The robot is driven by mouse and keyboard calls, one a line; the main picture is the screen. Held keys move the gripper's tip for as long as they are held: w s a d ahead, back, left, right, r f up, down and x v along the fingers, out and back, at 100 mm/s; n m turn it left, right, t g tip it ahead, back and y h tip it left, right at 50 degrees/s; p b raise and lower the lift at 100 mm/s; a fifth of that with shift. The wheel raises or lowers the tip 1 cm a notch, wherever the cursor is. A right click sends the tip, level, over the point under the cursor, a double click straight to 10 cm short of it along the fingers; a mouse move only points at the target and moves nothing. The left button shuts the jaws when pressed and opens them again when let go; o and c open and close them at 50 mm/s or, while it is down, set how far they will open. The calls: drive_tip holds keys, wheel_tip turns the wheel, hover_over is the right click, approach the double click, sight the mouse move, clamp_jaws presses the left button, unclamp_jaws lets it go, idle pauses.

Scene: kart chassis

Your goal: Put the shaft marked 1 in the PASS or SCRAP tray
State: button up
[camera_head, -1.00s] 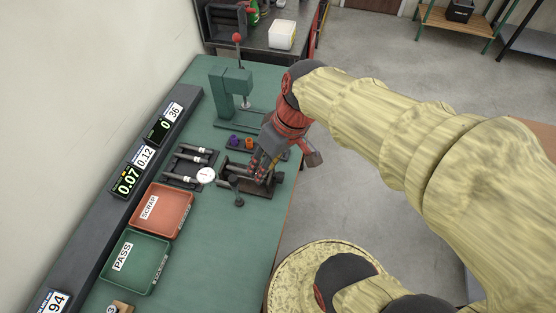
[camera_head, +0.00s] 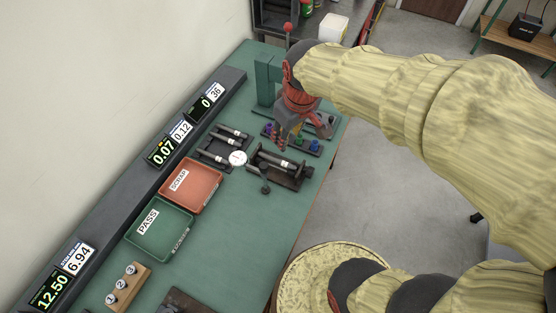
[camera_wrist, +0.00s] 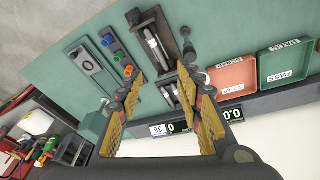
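My gripper (camera_wrist: 165,112) is open and empty in the wrist view, its yellow-padded fingers wide apart. In the head view my gripper (camera_head: 279,142) hovers beside the dark fixture (camera_head: 296,183). A grey shaft (camera_head: 281,161) lies in this fixture; it also shows in the wrist view (camera_wrist: 155,45). Several shafts (camera_head: 226,144) lie on a dark rack to the left. I cannot read a number 1 on any shaft. The red SCRAP tray (camera_head: 207,199) and green PASS tray (camera_head: 176,252) are empty; both also show in the wrist view.
A dial gauge (camera_head: 238,158) stands between rack and fixture. One display (camera_head: 161,151) reads 0.07 beside a 0.12 label. Coloured pieces (camera_head: 314,146) sit on a strip near a green press (camera_head: 268,82). A wooden block (camera_head: 139,274) holds parts marked 1, 2, 3.

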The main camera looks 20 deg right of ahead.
sight(277, 159)
drive_tip(key=w+f+n+g, duration=0.1)
drive_tip(key=w+f, duration=0.2)
drive_tip(key=f, duration=0.2)
drive_tip(key=w+f+n+g, duration=0.1)
drive_tip(key=w+f+n, duration=0.1)
drive_tip(key=f, duration=0.3)
drive_tip(key=w+a+f+n+g, duration=0.1)
drive_tip(key=w+f, duration=0.3)
drive_tip(key=f, duration=0.2)
drive_tip(key=shift+w, duration=0.15)
drive_tip(key=shift+f+n, duration=0.3)
drive_tip(key=shift+f, duration=1.15)
drive_tip(key=shift+d+f+b, duration=0.25)
drive_tip(key=shift+f+b, duration=0.15)
drive_tip(key=shift+f, duration=0.95)
drive_tip(key=shift+d+f+b, duration=0.2)
drive_tip(key=shift+f+b, duration=0.15)
drive_tip(key=shift+f, duration=1)
drive_tip(key=shift+c, duration=0.2)
clamp_jaws()
